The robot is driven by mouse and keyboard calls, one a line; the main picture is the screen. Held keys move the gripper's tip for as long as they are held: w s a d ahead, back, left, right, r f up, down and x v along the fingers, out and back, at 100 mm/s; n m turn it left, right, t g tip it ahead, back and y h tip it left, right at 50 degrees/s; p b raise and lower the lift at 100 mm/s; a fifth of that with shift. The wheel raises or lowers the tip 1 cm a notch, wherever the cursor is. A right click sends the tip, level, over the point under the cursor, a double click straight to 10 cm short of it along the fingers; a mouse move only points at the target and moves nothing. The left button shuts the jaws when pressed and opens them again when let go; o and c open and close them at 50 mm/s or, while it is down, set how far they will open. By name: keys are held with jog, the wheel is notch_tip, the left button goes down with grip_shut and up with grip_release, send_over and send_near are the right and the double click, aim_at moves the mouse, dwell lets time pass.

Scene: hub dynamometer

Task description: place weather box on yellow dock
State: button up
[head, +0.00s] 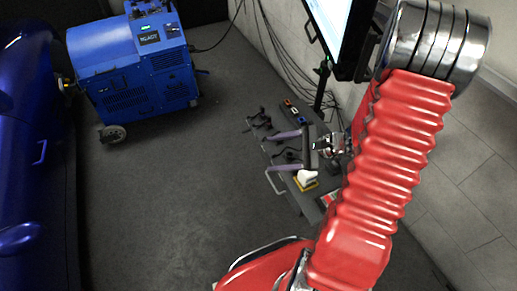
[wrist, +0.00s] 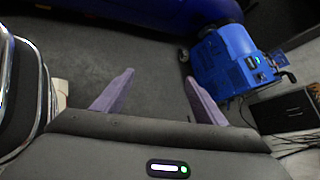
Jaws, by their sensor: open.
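My gripper (head: 281,151) is over the dark bench; its two purple fingers are spread with nothing between them. It also shows open and empty in the wrist view (wrist: 158,75). A small white box (head: 307,178), probably the weather box, sits at a small yellow pad (head: 304,186), which looks like the yellow dock. They are just below the lower finger in the head view. The white box seems to rest on the pad, but I cannot tell whether it is seated squarely. A pale shape at the left of the wrist view is too cut off to name.
A blue machine (head: 135,68) with a READY display stands on the grey floor at back left. A blue car (head: 30,130) fills the left edge. Small items (head: 290,106) lie at the bench's far end. A monitor (head: 332,25) and cables are along the wall.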

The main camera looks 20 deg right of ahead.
jog(key=s+a+r+n+g+h, duration=0.1)
jog(key=s+a+r+n+h, duration=0.3)
jog(key=r+n, duration=0.6)
jog(key=s+a+r+n+g+h, duration=0.1)
jog(key=s+a+r+n+h, duration=0.4)
jog(key=s+a+r+n, duration=0.3)
notch_tip(320, 180, up, 5)
jog(key=shift+s+f+n, duration=0.1)
jog(key=shift+s+n, duration=0.45)
jog(key=shift+n, duration=0.35)
